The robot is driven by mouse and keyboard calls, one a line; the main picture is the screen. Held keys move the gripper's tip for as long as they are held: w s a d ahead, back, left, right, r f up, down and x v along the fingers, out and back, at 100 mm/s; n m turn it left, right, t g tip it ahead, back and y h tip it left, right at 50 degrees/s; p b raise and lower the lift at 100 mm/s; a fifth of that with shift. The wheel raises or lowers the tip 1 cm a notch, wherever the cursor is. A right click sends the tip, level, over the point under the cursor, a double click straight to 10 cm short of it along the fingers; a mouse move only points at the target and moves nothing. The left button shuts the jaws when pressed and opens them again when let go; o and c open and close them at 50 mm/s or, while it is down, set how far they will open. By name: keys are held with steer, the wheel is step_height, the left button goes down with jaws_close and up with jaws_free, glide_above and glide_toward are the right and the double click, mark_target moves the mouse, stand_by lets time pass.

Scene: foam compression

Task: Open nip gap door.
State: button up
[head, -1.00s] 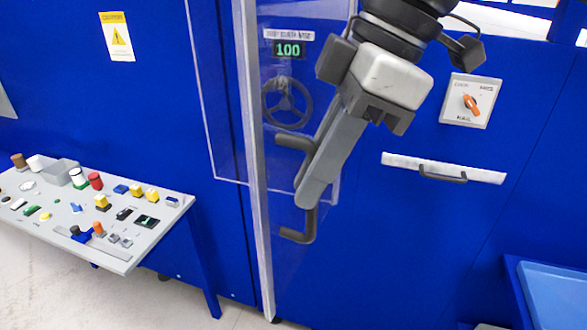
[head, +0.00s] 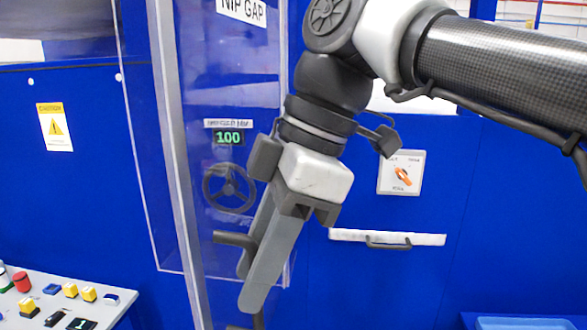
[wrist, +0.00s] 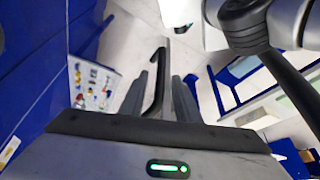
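The nip gap door is a clear panel (head: 185,120) with a pale frame edge, in front of the blue machine wall, under a NIP GAP sign (head: 242,10). Its dark grey handle (head: 232,239) is a bar with bent ends, partly hidden behind my fingers; its lower end shows at the bottom edge. My gripper (head: 255,290) points down at the handle, its two fingers close together. In the wrist view the handle (wrist: 157,75) runs between the fingers of my gripper (wrist: 162,95). I cannot tell whether they press on it. I cannot tell whether the door stands slightly ajar.
Behind the panel are a display reading 100 (head: 229,138) and a handwheel (head: 229,188). A button console (head: 60,308) stands lower left.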

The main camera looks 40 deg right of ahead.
steer(key=p+v, duration=0.4)
steer(key=v, duration=1.3)
steer(key=shift+r, duration=0.15)
steer(key=shift+s, duration=0.1)
